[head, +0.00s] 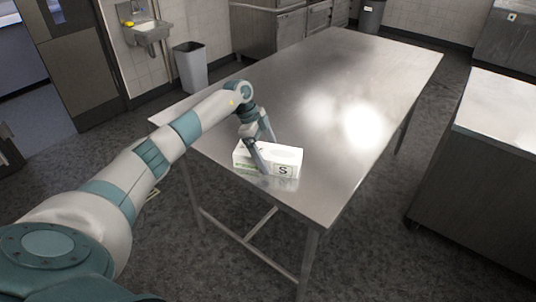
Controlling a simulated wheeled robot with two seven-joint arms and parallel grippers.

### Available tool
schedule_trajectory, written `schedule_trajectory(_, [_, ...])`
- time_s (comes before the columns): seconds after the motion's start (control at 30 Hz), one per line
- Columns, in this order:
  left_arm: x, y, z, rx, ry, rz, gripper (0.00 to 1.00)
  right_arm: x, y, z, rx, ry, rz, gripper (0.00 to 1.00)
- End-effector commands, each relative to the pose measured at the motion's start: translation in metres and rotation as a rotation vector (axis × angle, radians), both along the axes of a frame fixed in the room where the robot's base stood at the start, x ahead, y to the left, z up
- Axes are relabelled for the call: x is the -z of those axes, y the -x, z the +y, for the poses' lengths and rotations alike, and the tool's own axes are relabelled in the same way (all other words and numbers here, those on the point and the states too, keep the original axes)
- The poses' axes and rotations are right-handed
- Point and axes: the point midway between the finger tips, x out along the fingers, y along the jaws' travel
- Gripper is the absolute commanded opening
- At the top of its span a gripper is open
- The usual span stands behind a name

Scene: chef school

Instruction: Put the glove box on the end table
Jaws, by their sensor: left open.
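The glove box (286,158) is a white carton with a dark "S" on its front side. It lies on the long steel table (330,100), close to the table's near edge. My left gripper (268,158) is open, with its fingers over the left part of the box. One finger is in front of the box's near face, and the other reaches behind its top. I cannot tell whether the fingers touch it. My right gripper is not in view. I cannot make out which piece of furniture is the end table.
A grey waste bin (190,68) stands on the floor beyond the table's left side, near a wall sink (152,32). A steel counter (485,170) stands at the right, with a floor aisle between. The rest of the tabletop is clear.

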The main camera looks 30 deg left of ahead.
Motion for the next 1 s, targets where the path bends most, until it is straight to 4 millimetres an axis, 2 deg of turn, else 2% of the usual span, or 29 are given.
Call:
schedule_trajectory(0.27, [-0.01,0.001,0.005,0.001,0.0,-0.001,0.87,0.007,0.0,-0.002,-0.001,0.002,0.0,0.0])
schedule_trajectory(0.47, [-0.035,0.004,0.016,-0.002,-0.001,-0.004,0.87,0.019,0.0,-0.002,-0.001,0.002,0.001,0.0])
schedule_trajectory(0.8, [-0.089,0.011,0.037,0.0,-0.001,-0.003,0.87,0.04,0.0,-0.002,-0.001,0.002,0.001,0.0])
schedule_trajectory(1.0, [-0.107,0.014,0.043,0.0,0.0,0.0,0.87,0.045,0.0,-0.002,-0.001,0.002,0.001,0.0])
